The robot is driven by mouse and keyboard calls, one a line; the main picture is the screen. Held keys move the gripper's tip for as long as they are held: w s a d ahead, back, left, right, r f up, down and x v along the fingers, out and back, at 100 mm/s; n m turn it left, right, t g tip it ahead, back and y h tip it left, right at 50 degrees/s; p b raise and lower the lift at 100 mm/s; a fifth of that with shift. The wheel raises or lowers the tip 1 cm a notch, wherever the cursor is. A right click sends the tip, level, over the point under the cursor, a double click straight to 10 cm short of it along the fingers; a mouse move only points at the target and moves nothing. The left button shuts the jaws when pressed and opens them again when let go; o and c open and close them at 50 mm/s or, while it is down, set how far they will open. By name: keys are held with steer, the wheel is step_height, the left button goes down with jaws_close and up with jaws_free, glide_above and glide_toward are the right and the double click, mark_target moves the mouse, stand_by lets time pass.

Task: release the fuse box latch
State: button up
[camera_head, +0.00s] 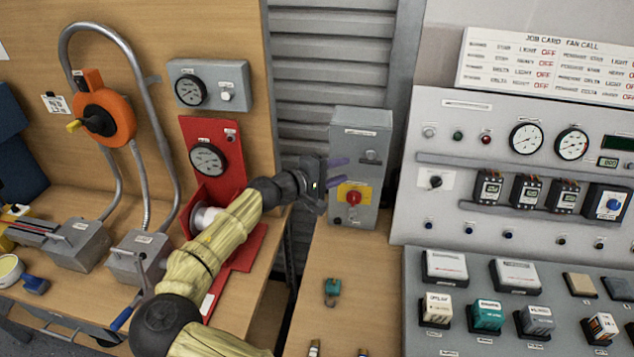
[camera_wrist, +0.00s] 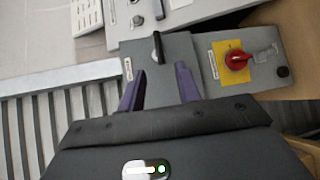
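The fuse box (camera_head: 345,137) is a grey box standing on the wooden bench, with a red rotary switch (camera_head: 353,198) on a yellow plate on its front. A small dark latch handle (camera_head: 371,156) is on the upper front; in the wrist view the latch (camera_wrist: 157,46) is a black lever. My gripper (camera_head: 341,173) is in front of the box, left of the latch in the head view. Its two purple fingers are apart with nothing between them. In the wrist view the latch lies just beyond the gap between the fingertips (camera_wrist: 160,72); contact is not visible.
A grey control panel (camera_head: 455,140) with gauges stands to the right. A red gauge stand (camera_head: 222,135) is at left, behind my arm. A small teal object (camera_head: 332,290) lies on the bench in front of the fuse box. A gap separates the two benches.

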steer(key=b+v, duration=0.1)
steer(key=v, duration=0.5)
steer(key=shift+s+a, duration=0.25)
steer(key=shift+a, duration=0.05)
steer(key=s+d+f+m+g+y, duration=0.3)
steer(key=s+d+f+g, duration=0.1)
steer(key=d+f, duration=0.4)
steer(key=s+d+f+m+g+y, duration=0.25)
steer(key=s+d+f+g, duration=0.35)
steer(key=d, duration=0.5)
steer(key=s+a+r+m+t+y, duration=0.1)
steer(key=s+a+r+y, duration=0.1)
steer(key=s+y, duration=0.2)
steer(key=s+a+r+m+t+y, duration=0.2)
steer(key=s+r+y, duration=0.1)
steer(key=s, duration=0.6)
steer(key=shift+s+r+y, duration=0.25)
steer(key=shift+s+y, duration=0.1)
